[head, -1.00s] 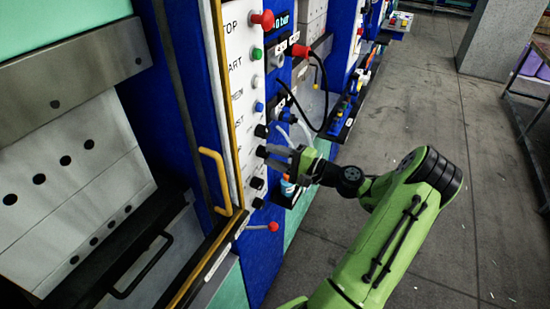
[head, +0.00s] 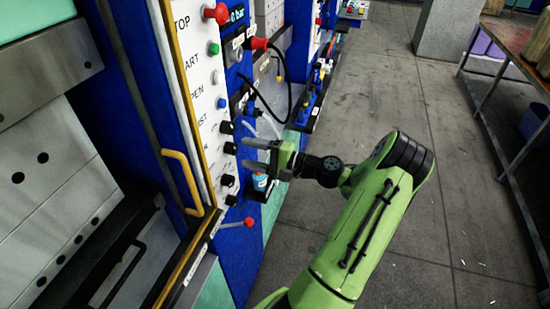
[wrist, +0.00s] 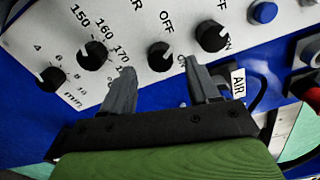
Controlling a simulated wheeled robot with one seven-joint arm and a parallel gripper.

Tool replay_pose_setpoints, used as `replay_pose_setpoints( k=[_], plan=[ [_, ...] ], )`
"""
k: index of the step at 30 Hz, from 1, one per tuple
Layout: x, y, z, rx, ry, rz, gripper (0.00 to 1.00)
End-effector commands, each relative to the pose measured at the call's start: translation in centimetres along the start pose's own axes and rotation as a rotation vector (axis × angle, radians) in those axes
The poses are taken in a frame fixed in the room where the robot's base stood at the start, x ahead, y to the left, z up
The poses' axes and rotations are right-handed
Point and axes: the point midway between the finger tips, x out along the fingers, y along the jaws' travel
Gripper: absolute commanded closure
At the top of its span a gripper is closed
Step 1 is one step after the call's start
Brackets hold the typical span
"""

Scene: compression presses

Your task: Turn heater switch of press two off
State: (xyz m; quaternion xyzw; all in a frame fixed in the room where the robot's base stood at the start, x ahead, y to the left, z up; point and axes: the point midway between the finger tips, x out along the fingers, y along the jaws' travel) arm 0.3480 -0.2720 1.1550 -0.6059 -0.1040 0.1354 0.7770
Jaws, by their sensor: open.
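The press control panel (head: 208,95) has a column of black knobs low on its white face. In the wrist view, two knobs have OFF and ON marks: one in the middle (wrist: 161,55) and one to its right (wrist: 212,36). Their full labels are cut off or hidden, so I cannot tell which is the heater switch, nor their settings. My gripper (head: 244,154) is open and empty, its fingers pointing at the panel; in the wrist view it (wrist: 159,66) straddles the middle knob in the picture, apparently short of it.
A temperature knob (wrist: 91,55) and a minutes knob (wrist: 50,78) sit left of the switches. Open floor (head: 450,200) lies to the right.

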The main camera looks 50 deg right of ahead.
Motion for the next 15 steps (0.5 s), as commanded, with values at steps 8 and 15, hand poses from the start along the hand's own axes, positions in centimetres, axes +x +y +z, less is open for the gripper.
replay_pose_setpoints(
  k=[8,15],
  plan=[
    [-8.1,0.1,-0.1,-0.001,0.008,-0.001,0.4],
    [-12.5,0.1,-0.1,0.0,0.002,-0.001,0.4]
  ],
)
